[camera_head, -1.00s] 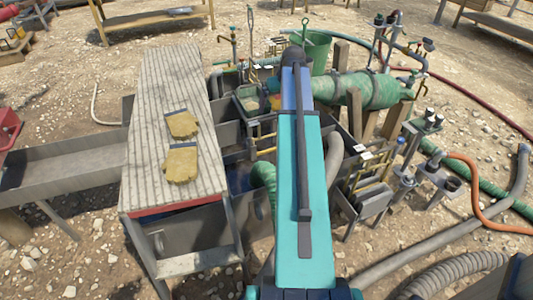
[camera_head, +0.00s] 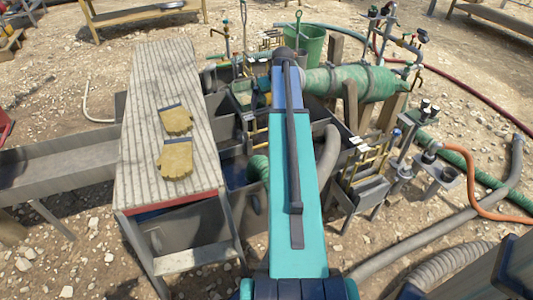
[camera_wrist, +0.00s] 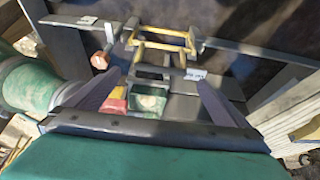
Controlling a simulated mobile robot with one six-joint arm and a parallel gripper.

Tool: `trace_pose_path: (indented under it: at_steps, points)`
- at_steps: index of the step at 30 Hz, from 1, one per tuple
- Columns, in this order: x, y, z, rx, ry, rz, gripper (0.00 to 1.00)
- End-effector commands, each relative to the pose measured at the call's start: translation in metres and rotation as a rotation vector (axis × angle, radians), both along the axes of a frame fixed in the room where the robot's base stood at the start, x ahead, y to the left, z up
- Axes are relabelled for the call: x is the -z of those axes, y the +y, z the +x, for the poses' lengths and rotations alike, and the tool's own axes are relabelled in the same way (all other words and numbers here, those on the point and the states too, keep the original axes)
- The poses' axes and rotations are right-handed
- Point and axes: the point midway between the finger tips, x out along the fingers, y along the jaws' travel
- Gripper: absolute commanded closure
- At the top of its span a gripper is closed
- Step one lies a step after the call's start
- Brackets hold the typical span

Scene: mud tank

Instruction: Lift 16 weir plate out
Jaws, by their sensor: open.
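In the wrist view, a yellow ladder-like handle (camera_wrist: 162,40) stands beyond my gripper (camera_wrist: 160,78). A small white label (camera_wrist: 194,74) sits near its right side; its number is too small to read, so I cannot tell which plate is 16. My gripper is open, with one finger at each side of the picture's middle and nothing clearly between them. In the head view, my arm hides the gripper. Several yellow-handled plates (camera_head: 372,160) stand in a rack to the right of my arm.
A ribbed walkway (camera_head: 165,90) with two yellow gloves (camera_head: 175,158) lies left. The tank (camera_head: 238,178) is partly behind my arm. A green pipe (camera_head: 365,85) and a green bucket (camera_head: 312,42) stand behind. Grey hoses (camera_head: 450,220) and an orange hose (camera_head: 470,185) lie right.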

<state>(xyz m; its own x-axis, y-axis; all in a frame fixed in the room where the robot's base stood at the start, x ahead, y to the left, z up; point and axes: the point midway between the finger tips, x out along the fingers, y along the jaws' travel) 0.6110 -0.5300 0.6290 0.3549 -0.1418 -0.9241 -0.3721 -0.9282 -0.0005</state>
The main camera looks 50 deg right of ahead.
Motion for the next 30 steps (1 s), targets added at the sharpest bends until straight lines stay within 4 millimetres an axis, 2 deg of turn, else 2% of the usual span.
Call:
trace_pose_path:
  at_steps: [3,9,23,30]
  points:
    - [0.018,-0.003,0.007,0.000,0.000,0.000,0.00]
    - [0.036,-0.006,0.014,0.001,0.000,0.000,0.00]
    - [0.040,-0.007,0.015,0.002,-0.001,-0.001,0.00]
    - [0.060,-0.010,0.023,0.002,0.001,0.000,0.00]
